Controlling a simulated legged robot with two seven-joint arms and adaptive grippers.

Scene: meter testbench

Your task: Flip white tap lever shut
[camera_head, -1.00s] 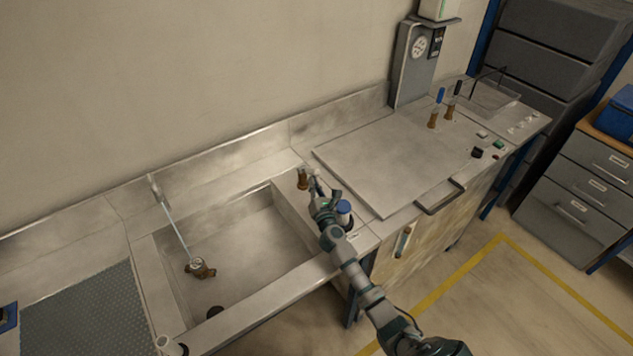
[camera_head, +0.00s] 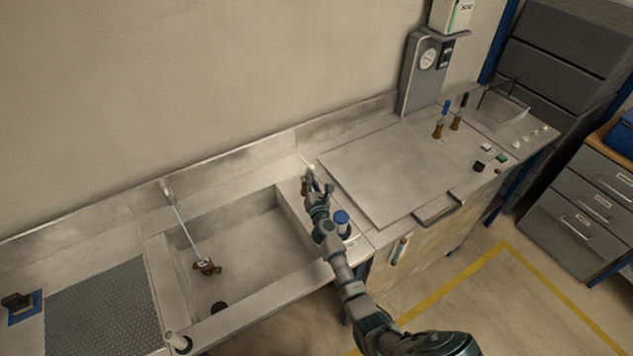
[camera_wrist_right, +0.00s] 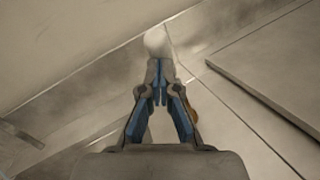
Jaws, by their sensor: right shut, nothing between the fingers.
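The white tap lever (camera_head: 311,167) shows as a small pale piece just beyond my right fingertips, near the back ledge. In the right wrist view a white rounded end (camera_wrist_right: 157,41) stands right ahead of the fingertips; I cannot tell if they touch it. The brass tap body (camera_head: 304,186) is partly hidden beside and behind my right gripper (camera_head: 314,178). In the wrist view the right gripper (camera_wrist_right: 160,88) is shut and empty, its blue fingers together. My left gripper is not in view.
A blue-capped post (camera_head: 342,220) stands close beside my right wrist.

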